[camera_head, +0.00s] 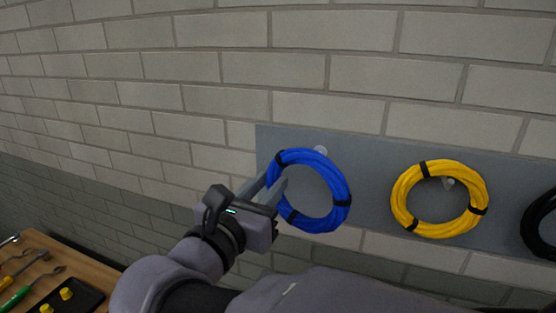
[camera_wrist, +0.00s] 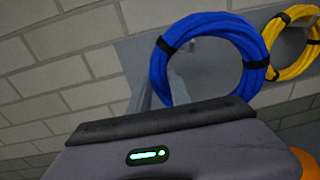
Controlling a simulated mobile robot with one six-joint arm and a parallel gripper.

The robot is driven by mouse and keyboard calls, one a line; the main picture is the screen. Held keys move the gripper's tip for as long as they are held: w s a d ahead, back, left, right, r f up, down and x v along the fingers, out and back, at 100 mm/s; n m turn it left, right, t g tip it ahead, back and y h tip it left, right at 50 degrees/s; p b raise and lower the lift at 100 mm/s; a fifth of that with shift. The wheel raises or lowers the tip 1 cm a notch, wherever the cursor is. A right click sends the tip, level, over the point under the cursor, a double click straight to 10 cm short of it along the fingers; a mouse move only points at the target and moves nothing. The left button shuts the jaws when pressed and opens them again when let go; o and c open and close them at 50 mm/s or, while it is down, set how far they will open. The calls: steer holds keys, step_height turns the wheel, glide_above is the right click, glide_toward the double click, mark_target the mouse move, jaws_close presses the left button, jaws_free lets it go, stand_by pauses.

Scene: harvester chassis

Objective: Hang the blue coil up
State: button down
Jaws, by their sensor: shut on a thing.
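The blue coil (camera_head: 334,178) is a ring of cable with black ties, held upright in front of the grey wall board (camera_head: 376,152). My gripper (camera_head: 272,190) is shut on the left side of the blue coil. A pale round peg end (camera_head: 320,150) shows just above the top of the coil; I cannot tell whether the coil touches it. In the wrist view the blue coil (camera_wrist: 208,22) stands beyond the gripper body, with the fingers (camera_wrist: 157,85) at its left side.
A yellow coil (camera_head: 408,180) hangs on a peg to the right, and a black coil (camera_head: 536,222) is cut by the right edge. A wooden bench (camera_head: 70,256) with tools and a black tray (camera_head: 82,300) is at lower left. The brick wall above the board is bare.

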steer(key=shift+b+x, duration=0.6)
steer(key=shift+x, duration=1.7)
steer(key=shift+w+d+f, duration=0.1)
steer(key=shift+w+f, duration=0.05)
steer(key=shift+w, duration=0.35)
steer(key=shift+w+d+f, duration=0.1)
steer(key=shift+w+f, duration=0.1)
steer(key=shift+w, duration=0.25)
steer(key=shift+w+d+f+b, duration=0.1)
steer(key=shift+w+f+b, duration=0.25)
steer(key=shift+w, duration=0.1)
steer(key=c, duration=1.1)
jaws_free()
steer(key=shift+s, duration=0.15)
